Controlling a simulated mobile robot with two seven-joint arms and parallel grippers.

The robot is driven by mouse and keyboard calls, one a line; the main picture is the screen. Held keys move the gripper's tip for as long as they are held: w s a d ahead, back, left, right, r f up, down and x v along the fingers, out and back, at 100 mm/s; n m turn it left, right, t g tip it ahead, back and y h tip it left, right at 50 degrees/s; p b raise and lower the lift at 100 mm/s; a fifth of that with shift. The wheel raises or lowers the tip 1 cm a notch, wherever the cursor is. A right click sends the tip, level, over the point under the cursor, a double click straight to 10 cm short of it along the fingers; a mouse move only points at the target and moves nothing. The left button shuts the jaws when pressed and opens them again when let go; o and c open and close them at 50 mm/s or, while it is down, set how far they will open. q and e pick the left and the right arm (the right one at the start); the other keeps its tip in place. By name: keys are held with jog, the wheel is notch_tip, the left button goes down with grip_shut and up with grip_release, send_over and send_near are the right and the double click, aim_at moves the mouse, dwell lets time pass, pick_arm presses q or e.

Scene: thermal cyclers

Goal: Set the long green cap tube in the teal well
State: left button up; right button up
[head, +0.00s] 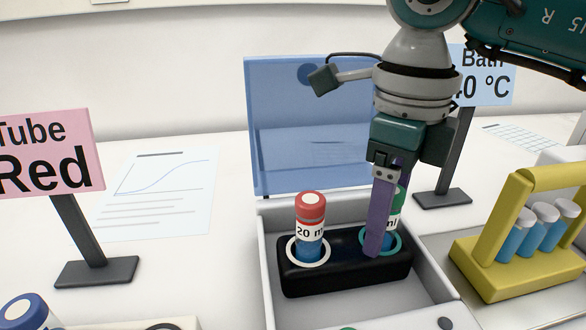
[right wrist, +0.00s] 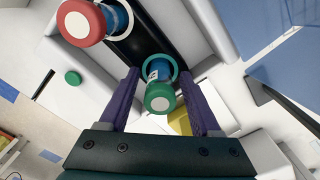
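The green cap tube (head: 396,197) stands in the teal-ringed well (head: 398,244) of the black block, partly hidden by my finger in the head view. In the right wrist view its green cap (right wrist: 159,97) and blue body show inside the teal ring (right wrist: 174,66). My right gripper (right wrist: 160,76) is open, with its purple fingers on either side of the tube and a gap on both sides. In the head view its near finger (head: 381,213) hangs in front of the tube. My left gripper is in neither view.
A red cap tube (head: 311,212) stands in the white-ringed well (head: 291,250) of the black block (head: 345,277), inside a grey box with a raised blue lid (head: 300,120). A yellow rack (head: 490,262) with white-capped tubes is at right. Signs stand on both sides.

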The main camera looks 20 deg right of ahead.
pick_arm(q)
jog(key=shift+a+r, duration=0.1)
pick_arm(e)
jog(key=shift+r, duration=0.15)
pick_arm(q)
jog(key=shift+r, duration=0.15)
pick_arm(e)
jog(key=shift+r, duration=0.3)
pick_arm(q)
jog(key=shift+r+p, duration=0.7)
jog(key=shift+p, duration=0.25)
pick_arm(e)
notch_tip(320, 180, up, 11)
jog(key=shift+f, duration=0.1)
jog(key=shift+r, duration=0.35)
